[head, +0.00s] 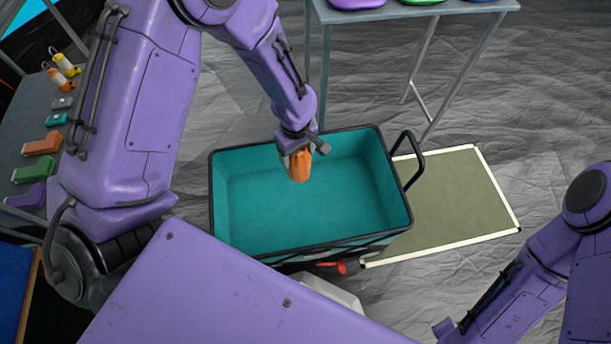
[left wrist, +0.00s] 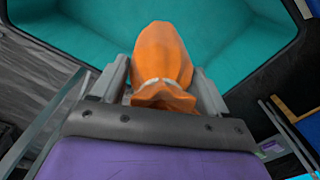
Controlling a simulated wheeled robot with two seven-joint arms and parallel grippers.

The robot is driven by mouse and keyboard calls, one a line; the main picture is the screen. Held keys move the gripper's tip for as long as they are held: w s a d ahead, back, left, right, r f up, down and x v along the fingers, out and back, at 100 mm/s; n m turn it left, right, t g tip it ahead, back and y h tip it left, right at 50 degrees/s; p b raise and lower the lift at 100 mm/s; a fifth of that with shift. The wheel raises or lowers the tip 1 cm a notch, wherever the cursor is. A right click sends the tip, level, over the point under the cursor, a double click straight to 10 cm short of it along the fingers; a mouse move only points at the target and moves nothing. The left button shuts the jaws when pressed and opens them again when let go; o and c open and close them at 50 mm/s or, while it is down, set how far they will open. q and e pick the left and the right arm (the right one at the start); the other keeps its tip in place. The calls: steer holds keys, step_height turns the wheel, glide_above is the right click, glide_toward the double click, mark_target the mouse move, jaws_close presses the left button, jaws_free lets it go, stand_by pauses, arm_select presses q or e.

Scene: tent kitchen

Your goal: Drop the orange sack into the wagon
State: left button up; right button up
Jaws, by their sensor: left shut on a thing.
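The orange sack (head: 300,167) is held in my left gripper (head: 296,150), over the inside of the wagon (head: 228,240). The wagon is teal with a black rim and a black handle at its right end. In the left wrist view the sack (left wrist: 163,60) sits between the two fingers of my left gripper (left wrist: 165,85), tied near its neck, with the teal wagon lining (left wrist: 80,25) beyond it. The sack hangs apart from the wagon floor as far as I can tell. My right arm shows at the right edge of the head view, but its gripper jaws are not clearly seen.
A green mat with a pale border (head: 460,205) lies on the grey floor right of the wagon. A grey table (head: 400,14) with coloured items stands at the back.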

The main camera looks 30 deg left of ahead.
arm_select(q)
steer(key=shift+r, duration=0.15)
steer(key=o, duration=1.2)
step_height(320, 180, up, 11)
steer(key=p, duration=0.2)
steer(key=shift+f+p, duration=0.2)
steer(key=shift+p, duration=0.1)
